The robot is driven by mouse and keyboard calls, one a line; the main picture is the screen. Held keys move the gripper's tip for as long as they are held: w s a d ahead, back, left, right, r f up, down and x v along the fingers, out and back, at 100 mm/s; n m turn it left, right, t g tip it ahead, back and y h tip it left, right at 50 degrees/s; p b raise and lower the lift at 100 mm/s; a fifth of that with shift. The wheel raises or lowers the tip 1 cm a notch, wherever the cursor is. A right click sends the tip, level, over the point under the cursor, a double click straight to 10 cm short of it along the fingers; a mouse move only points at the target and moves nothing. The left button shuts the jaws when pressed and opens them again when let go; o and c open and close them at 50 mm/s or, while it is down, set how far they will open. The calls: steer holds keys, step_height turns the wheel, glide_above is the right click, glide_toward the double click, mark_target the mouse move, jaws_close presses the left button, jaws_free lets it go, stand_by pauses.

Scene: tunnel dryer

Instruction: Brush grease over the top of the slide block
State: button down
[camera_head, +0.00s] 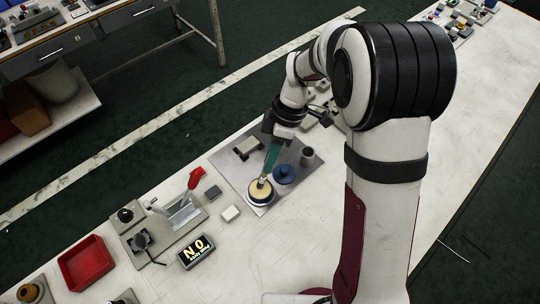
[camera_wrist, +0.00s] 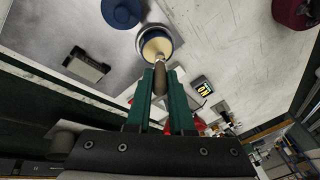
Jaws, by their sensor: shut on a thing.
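My gripper (camera_head: 268,167) has green fingers and is shut on a brush, pointing down at the grease pot. In the wrist view the gripper (camera_wrist: 161,80) holds the brush (camera_wrist: 160,76) by its brownish handle. The brush's lower end is at the cream grease inside the round pot (camera_head: 261,199); the bristles are hidden or too small to make out. The pot (camera_wrist: 172,36) also shows in the wrist view. A grey block with a dark part, seemingly the slide block (camera_head: 248,146), lies on the grey plate (camera_head: 232,162), apart from the brush. It also shows in the wrist view (camera_wrist: 87,68).
A blue round lid (camera_head: 285,174) lies right of the pot, with a grey cup (camera_head: 307,156) beyond. White bench at front is clear.

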steer(key=shift+f, duration=0.65)
stand_by(1.4)
steer(key=shift+r, duration=0.1)
steer(key=shift+r, duration=3.5)
steer(key=w+d+r+m+t, duration=0.1)
steer(key=d+r+m+t, duration=0.4)
steer(key=d+r+m, duration=1)
steer(key=w+a+f, duration=0.2)
steer(key=a+f, duration=0.1)
steer(key=a, duration=0.4)
steer(key=w+a+f+m+g+y, duration=0.1)
steer(key=w+a+f, duration=0.1)
steer(key=a+f, duration=0.3)
steer(key=w+a+f, duration=0.2)
steer(key=w+a, duration=0.1)
steer(key=a, duration=0.5)
steer(key=shift+s+d+x, duration=0.1)
steer(key=shift+s+x, duration=0.05)
steer(key=shift+x, duration=0.8)
steer(key=shift+s+d+x, duration=0.1)
steer(key=shift+s+x, duration=0.1)
steer(key=shift+x, duration=0.75)
steer(key=shift+s+x, duration=0.15)
steer(key=shift+x, duration=0.8)
